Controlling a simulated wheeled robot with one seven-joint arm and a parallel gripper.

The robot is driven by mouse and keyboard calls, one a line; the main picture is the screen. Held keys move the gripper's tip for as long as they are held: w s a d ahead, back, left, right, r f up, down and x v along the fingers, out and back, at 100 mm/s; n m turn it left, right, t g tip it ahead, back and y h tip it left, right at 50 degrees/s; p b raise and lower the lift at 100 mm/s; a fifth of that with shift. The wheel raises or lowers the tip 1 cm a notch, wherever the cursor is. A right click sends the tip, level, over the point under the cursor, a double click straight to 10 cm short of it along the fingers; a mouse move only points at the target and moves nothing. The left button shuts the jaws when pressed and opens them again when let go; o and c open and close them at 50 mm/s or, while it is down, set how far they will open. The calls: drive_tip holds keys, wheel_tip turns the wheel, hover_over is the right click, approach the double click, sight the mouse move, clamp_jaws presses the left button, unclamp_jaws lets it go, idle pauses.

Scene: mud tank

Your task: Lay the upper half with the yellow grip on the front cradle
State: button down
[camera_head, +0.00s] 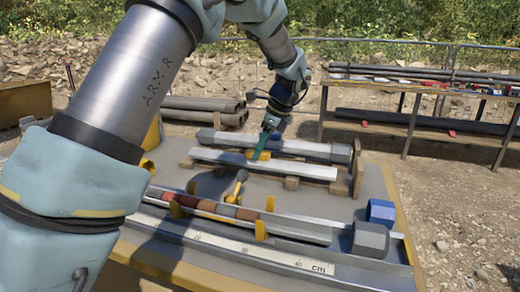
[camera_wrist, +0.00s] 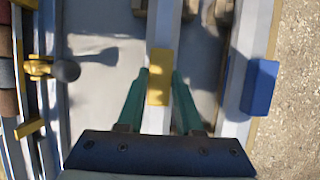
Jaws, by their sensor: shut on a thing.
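The upper half with the yellow grip is a long silver channel piece (camera_head: 300,169) lying lengthwise over low wooden cradle blocks (camera_head: 292,183). I cannot tell whether it touches the blocks. Its yellow grip (camera_wrist: 159,77) shows between my green fingers in the wrist view. My gripper (camera_head: 261,150) is shut on this grip, with one finger on each side (camera_wrist: 159,95). The underside of the half is hidden.
Behind it, parallel and close, lies another silver half (camera_head: 300,147) with dark end pieces. In front are a yellow-ended tool (camera_head: 238,184), a core tray (camera_head: 300,229) and a cm scale (camera_head: 240,247). A pipe rack (camera_head: 420,117) stands behind.

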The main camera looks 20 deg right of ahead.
drive_tip(key=shift+f, duration=0.45)
drive_tip(key=c, duration=0.6)
unclamp_jaws()
drive_tip(key=shift+o, duration=0.2)
drive_tip(key=v, duration=1.3)
drive_tip(key=shift+w+a, duration=0.15)
drive_tip(key=shift+a, duration=0.05)
